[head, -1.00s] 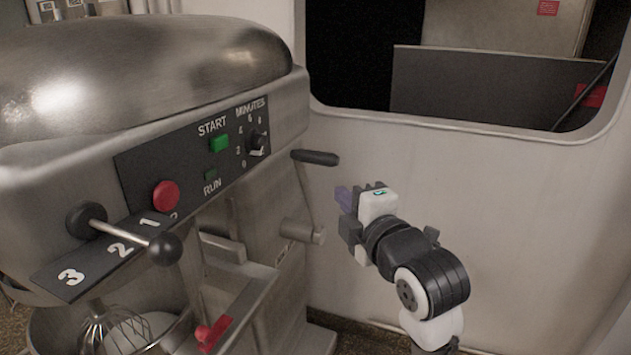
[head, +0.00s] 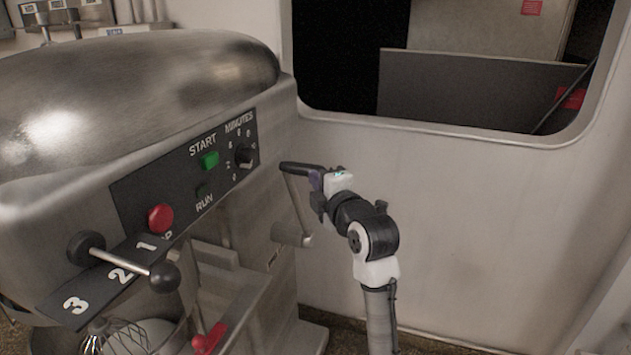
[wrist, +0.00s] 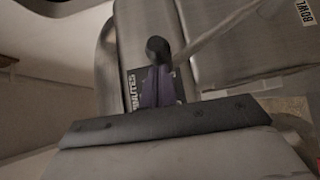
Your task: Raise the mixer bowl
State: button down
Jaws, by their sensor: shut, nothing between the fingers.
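The mixer (head: 80,110) fills the left of the head view. Its metal bowl (head: 182,335) is at the bottom left, partly cut off, with the wire whisk (head: 110,338) in it. A lever with a black handle (head: 298,167) stands on the mixer's right side, its metal arm running down to a pivot. My gripper (head: 316,180) is at the handle's right end. In the wrist view the purple fingers (wrist: 157,88) are shut, with the black handle's end (wrist: 158,47) just beyond their tips. I cannot tell whether they touch it.
The control panel (head: 130,205) has a green start button (head: 210,160), a red button (head: 160,218) and a timer knob (head: 244,156). A gear lever (head: 163,277) sticks out at the front. A pale wall (head: 450,220) stands behind my arm.

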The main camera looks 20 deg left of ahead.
jog(key=w, duration=0.1)
jog(key=w+r, duration=0.2)
jog(key=shift+w+d+r, duration=0.15)
jog(key=shift+w+d, duration=0.1)
jog(key=shift+w, duration=0.05)
jog(key=shift+r, duration=0.1)
jog(key=shift+s, duration=0.1)
dwell(0.4)
